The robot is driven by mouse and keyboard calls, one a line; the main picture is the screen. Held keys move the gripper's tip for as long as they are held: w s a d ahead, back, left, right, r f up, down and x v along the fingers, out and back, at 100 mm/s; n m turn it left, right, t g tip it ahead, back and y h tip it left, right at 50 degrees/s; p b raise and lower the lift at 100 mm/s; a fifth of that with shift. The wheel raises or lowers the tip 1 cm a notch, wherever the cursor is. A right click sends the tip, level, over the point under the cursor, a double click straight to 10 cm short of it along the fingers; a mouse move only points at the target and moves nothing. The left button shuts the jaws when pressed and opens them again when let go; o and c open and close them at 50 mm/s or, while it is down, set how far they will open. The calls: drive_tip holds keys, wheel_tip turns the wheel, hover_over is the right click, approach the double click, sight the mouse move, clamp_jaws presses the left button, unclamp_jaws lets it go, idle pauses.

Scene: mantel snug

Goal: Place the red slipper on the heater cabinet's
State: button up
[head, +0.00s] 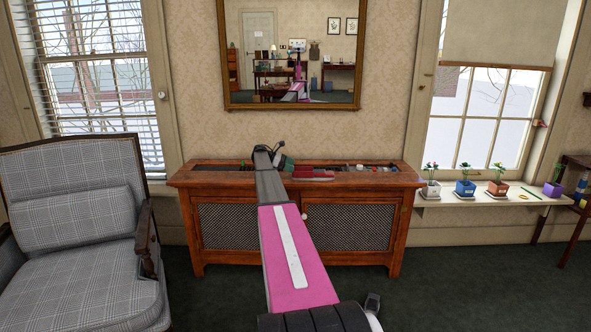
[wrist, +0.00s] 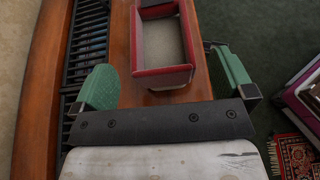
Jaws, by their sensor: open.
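The heater cabinet (head: 215,182) is a wooden unit with mesh doors, below the mirror. A dark slatted grille (wrist: 88,40) is set in its top. My gripper (head: 285,162) is over the cabinet top, its green fingers spread with nothing held; it also shows in the wrist view (wrist: 168,78).
Small items (head: 372,168) lie on the cabinet top's right part. A grey checked armchair (head: 75,205) stands left. Potted plants (head: 464,186) line the right windowsill. A patterned rug (wrist: 296,155) shows on the floor in the wrist view.

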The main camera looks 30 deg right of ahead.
drive_tip(key=v, duration=0.8)
drive_tip(key=shift+a, duration=0.2)
